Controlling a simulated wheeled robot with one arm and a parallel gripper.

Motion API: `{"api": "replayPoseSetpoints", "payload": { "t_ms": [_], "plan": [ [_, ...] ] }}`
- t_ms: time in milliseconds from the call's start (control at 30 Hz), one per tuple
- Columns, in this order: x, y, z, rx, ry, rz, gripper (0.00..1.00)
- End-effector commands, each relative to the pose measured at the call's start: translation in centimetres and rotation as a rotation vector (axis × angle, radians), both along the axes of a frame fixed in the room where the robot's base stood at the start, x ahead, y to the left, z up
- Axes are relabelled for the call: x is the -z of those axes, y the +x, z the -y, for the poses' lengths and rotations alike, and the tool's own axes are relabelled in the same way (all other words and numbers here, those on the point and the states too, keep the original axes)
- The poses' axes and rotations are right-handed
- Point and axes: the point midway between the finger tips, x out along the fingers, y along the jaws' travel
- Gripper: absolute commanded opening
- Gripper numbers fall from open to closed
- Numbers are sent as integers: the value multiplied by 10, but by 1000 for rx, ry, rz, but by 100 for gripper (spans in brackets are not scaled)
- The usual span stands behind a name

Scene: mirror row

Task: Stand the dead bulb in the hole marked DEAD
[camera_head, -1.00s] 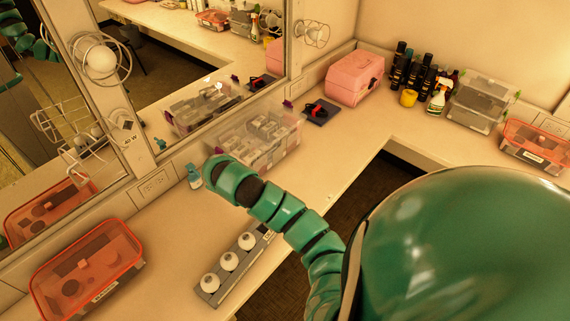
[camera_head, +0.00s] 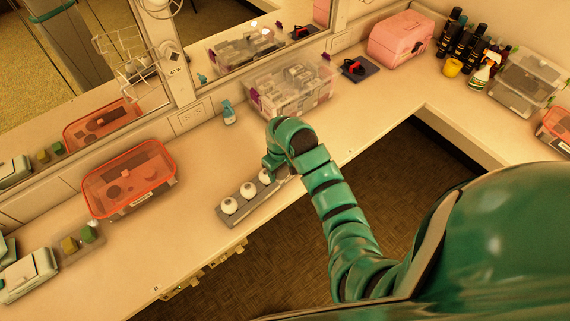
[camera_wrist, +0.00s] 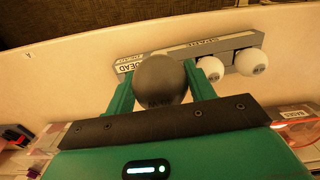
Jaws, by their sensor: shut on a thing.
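My gripper (camera_wrist: 161,84) is shut on a dark grey round bulb (camera_wrist: 162,80), the dead bulb, held between its two green fingers in the wrist view. Behind the bulb is the long grey rack (camera_wrist: 180,52), its end label reading DEAD (camera_wrist: 128,62). The bulb overlaps that end of the rack; its lower part and the hole are hidden, so I cannot tell whether it touches the rack. Two white bulbs (camera_wrist: 249,62) stand in the rack in the wrist view. In the head view three white bulbs (camera_head: 229,205) show, and my arm covers the rack's right end.
A clear bin (camera_head: 300,90) with packs stands behind my gripper by the mirror. A small blue bottle (camera_head: 228,114) is beside it. A red-lidded box (camera_head: 130,180) lies to the left. The counter's front edge (camera_head: 200,255) runs close to the rack.

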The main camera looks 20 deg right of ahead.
Motion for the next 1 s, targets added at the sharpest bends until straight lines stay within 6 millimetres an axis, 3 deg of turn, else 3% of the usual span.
{"api": "replayPoseSetpoints", "payload": {
  "t_ms": [333,400,600,1000],
  "plan": [
    [7,17,7,0,1,-4,37],
    [20,29,12,3,0,1,37],
    [33,53,23,1,-2,0,37],
    [65,80,36,0,-3,-2,37]
  ]
}}
